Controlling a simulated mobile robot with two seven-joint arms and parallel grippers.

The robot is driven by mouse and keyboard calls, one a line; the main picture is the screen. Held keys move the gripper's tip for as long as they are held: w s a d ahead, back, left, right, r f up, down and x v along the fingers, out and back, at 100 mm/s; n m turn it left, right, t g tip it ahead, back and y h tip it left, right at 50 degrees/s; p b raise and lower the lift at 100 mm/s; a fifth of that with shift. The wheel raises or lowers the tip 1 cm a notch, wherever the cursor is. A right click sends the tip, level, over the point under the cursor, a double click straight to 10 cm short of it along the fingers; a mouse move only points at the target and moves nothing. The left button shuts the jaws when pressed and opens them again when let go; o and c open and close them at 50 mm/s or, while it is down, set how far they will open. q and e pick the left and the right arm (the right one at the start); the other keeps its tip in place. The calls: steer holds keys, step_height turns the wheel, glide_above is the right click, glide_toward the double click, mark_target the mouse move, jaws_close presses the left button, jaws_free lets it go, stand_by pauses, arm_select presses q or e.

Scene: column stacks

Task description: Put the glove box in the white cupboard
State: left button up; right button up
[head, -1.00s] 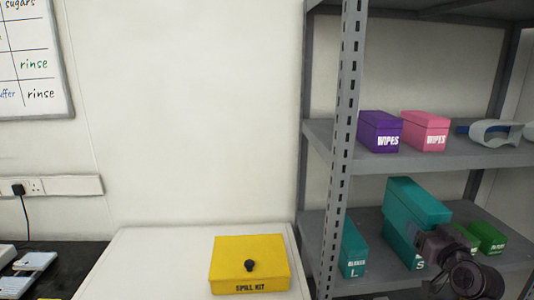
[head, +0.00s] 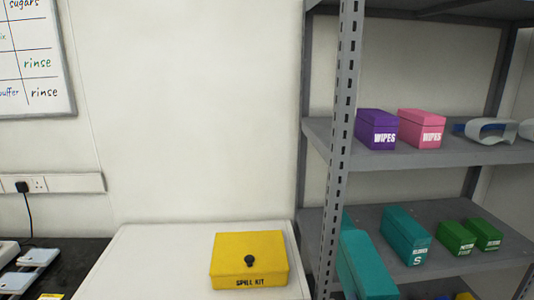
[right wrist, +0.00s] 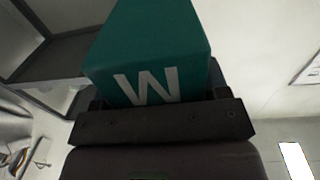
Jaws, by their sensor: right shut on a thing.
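A teal glove box (head: 367,265) is held in front of the shelving unit, low in the head view and just right of the perforated post. No cupboard door or opening shows. My left gripper is not in view.
The lower shelf (head: 440,220) holds a teal box marked S (head: 406,236), green boxes (head: 456,238) and another teal box mostly hidden behind the post. Purple (head: 376,129) and pink (head: 421,128) wipes boxes stand above. The perforated post (head: 342,150) stands close to the held box.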

steer(key=shift+s+a+f+b, duration=0.2)
steer(key=shift+f+b, duration=0.35)
steer(key=shift+b, duration=0.2)
steer(key=shift+w+d+f+b, duration=0.1)
steer(key=shift+f+b, duration=0.2)
steer(key=shift+f, duration=0.15)
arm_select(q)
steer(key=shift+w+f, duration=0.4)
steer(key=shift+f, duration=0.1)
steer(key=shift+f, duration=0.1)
